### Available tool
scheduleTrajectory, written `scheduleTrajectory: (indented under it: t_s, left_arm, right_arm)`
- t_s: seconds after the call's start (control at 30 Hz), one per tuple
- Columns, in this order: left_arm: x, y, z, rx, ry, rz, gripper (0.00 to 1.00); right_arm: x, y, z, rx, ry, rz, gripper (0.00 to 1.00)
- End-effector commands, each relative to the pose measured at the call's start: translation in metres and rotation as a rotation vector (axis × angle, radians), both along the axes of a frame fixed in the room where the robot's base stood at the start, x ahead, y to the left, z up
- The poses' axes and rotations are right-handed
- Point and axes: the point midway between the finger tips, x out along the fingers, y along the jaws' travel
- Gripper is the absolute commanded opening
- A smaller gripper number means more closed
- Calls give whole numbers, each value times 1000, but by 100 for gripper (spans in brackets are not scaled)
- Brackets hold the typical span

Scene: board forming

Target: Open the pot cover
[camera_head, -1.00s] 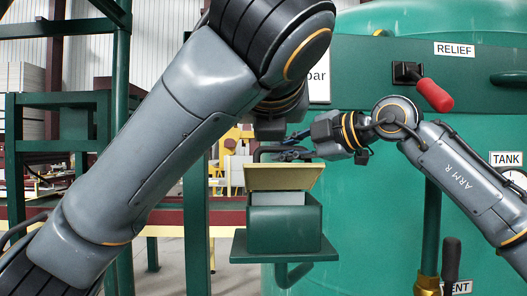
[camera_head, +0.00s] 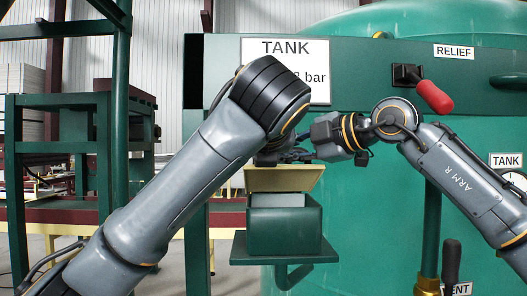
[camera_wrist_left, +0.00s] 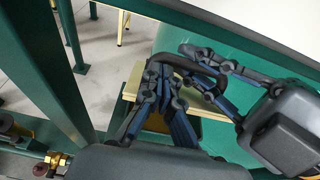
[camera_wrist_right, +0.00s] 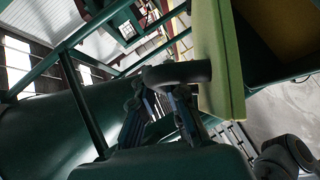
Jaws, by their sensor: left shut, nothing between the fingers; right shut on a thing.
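The pot is a green box (camera_head: 285,232) on a small green shelf in the head view. Its cream cover (camera_head: 285,179) sits above it, with a light grey part (camera_head: 278,199) showing between them. The cover's dark handle (camera_wrist_right: 178,73) shows in the right wrist view beside the cover's edge (camera_wrist_right: 222,60). My right gripper (camera_wrist_right: 160,92) is shut on the handle. My left gripper (camera_wrist_left: 160,75) is shut and empty, close to the handle (camera_wrist_left: 188,62); I cannot tell if it touches. In the head view my left arm largely hides the left gripper.
The green tank (camera_head: 400,220) and its panel with a TANK sign (camera_head: 300,48) stand close behind. A red-handled lever (camera_head: 434,96) is at upper right. A green frame (camera_head: 118,150) stands left. My two grippers are crowded together over the cover.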

Motion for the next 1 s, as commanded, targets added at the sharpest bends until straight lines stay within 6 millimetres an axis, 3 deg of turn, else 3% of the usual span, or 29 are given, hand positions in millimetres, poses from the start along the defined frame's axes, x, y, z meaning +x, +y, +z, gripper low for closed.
scheduleTrajectory:
  t_s: [0.43, 0.47, 0.57, 1.0]
  left_arm:
    - [3, 0, 3, 0, -1, -1, 0]
    - [3, 0, 3, 0, -1, -1, 0]
    - [3, 0, 3, 0, -1, -1, 0]
    - [3, 0, 3, 0, 0, 0, 0]
  right_arm:
    - [0, 0, 1, 1, -1, 1, 0]
    - [0, 0, 0, 1, -1, 1, 19]
    - [0, 0, 0, 0, 0, 1, 37]
    - [-7, -9, 3, 1, -1, 0, 37]
